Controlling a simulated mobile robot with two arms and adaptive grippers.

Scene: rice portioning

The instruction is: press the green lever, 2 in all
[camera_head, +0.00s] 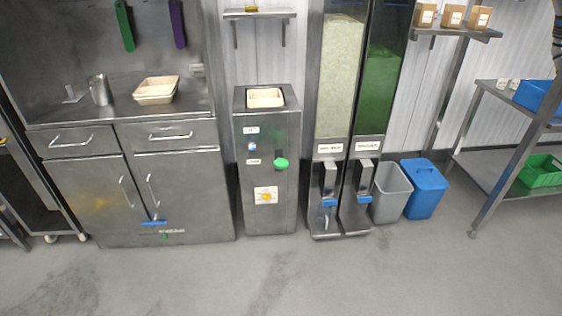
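A tall two-column dispenser stands right of centre. Its left column (341,80) holds pale grains, and its right column (378,85) holds green contents. Below each column is a spout with a blue lever-like part: the left one (329,202) and the right one (364,199). The column labels are too small to read. A round green knob (281,164) sits on the front of the steel machine (270,212) left of the dispenser. A pale tray (265,97) rests on top of that machine. Neither of my grippers shows.
A grey bin (391,190) and a blue bin (426,188) stand right of the dispenser. A steel rack (490,170) is at right. The front floor is clear.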

